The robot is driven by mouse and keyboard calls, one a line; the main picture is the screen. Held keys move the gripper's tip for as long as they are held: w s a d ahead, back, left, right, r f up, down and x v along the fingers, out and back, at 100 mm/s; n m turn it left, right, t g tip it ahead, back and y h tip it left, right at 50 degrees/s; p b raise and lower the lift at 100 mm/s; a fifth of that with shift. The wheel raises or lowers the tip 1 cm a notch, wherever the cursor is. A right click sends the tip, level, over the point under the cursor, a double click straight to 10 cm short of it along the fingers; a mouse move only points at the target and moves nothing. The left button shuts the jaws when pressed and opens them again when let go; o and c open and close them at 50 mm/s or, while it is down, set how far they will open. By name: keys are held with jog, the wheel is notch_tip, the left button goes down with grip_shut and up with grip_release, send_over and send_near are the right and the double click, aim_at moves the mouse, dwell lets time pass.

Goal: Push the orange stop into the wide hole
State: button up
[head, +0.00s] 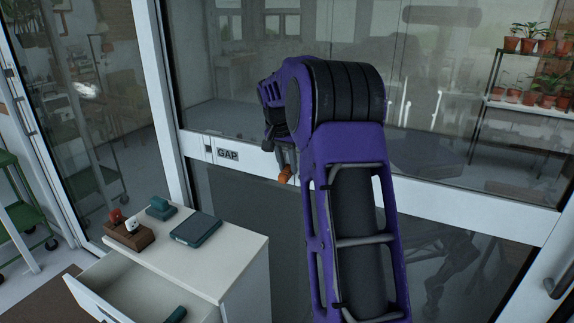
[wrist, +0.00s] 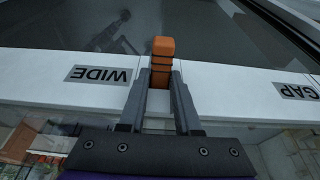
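The orange stop (wrist: 163,48) is a small block with dark bands, held between the two fingers of my gripper (wrist: 161,80). In the head view the orange stop (head: 285,175) hangs below my wrist in front of the white door rail (head: 238,158). In the wrist view the rail appears upside down, with the WIDE label (wrist: 101,75) left of the stop and the GAP label (wrist: 297,91) to its right. The wide hole is not visible; I cannot tell whether the stop touches the rail. My arm hides the WIDE label in the head view.
A white cabinet (head: 240,262) with an open drawer (head: 120,285) stands at lower left. On it are a brown holder (head: 130,237) with red and white pieces, a teal item (head: 160,207) and a dark teal flat box (head: 195,229). Potted plants (head: 530,42) stand behind the glass.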

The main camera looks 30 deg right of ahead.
jog(key=shift+w+r, duration=0.1)
jog(key=shift+r, duration=0.05)
jog(key=shift+r, duration=0.3)
jog(key=v, duration=1.6)
jog(key=shift+s+a+r, duration=0.25)
